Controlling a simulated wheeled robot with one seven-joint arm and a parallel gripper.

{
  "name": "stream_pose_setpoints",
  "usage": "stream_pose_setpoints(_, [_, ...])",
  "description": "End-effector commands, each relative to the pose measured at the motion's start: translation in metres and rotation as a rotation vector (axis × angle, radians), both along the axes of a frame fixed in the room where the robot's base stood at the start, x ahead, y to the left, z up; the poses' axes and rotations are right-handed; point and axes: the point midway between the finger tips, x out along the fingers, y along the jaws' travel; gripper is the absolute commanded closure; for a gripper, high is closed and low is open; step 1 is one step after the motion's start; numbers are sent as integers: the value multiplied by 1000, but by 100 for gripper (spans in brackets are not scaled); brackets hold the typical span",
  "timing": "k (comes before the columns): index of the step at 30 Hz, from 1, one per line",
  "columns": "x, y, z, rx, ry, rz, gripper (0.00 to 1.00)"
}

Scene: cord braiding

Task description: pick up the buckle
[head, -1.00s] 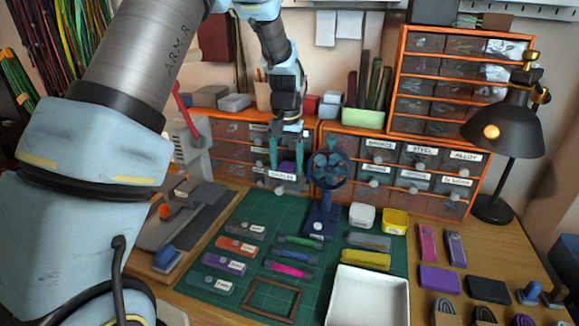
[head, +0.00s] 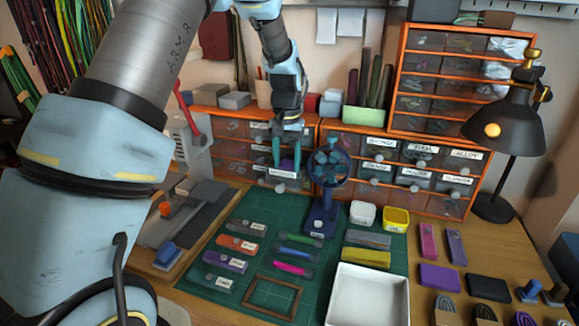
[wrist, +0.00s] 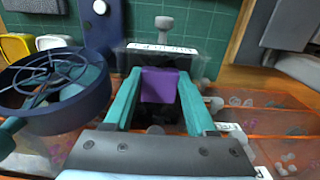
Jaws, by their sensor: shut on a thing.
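A small purple piece, which I take to be the buckle (wrist: 159,88), sits between the teal fingers in the wrist view. In the head view the purple buckle (head: 287,164) shows only partly. My gripper (head: 286,160) points down and is shut on it, with a finger against each side. The pair is at a pulled-out, see-through drawer (wrist: 190,62) with a white label and a round knob. The drawer also shows in the head view (head: 283,180). Its inside is mostly dark and hidden behind the fingers.
A dark blue fan (head: 326,170) stands close to the right of my gripper. Orange drawer cabinets (head: 398,165) line the back. A green mat (head: 238,290) holds several coloured pieces and a white tray (head: 368,297). A black lamp (head: 507,125) stands at right.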

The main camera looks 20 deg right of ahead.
Motion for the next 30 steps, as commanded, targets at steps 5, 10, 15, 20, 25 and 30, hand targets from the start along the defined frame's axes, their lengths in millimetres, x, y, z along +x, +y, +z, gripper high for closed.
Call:
stream_pose_setpoints(5, [0, 0, 5, -1, -1, 0, 95])
stream_pose_setpoints(10, [1, -1, 32, -5, -4, 0, 95])
stream_pose_setpoints(15, [1, -1, 66, -4, -3, 0, 95])
stream_pose_setpoints(20, [1, -1, 90, -2, -2, -1, 95])
stream_pose_setpoints(25, [0, 0, 100, -1, -1, 0, 95])
stream_pose_setpoints(30, [0, 0, 100, 0, 0, 0, 95])
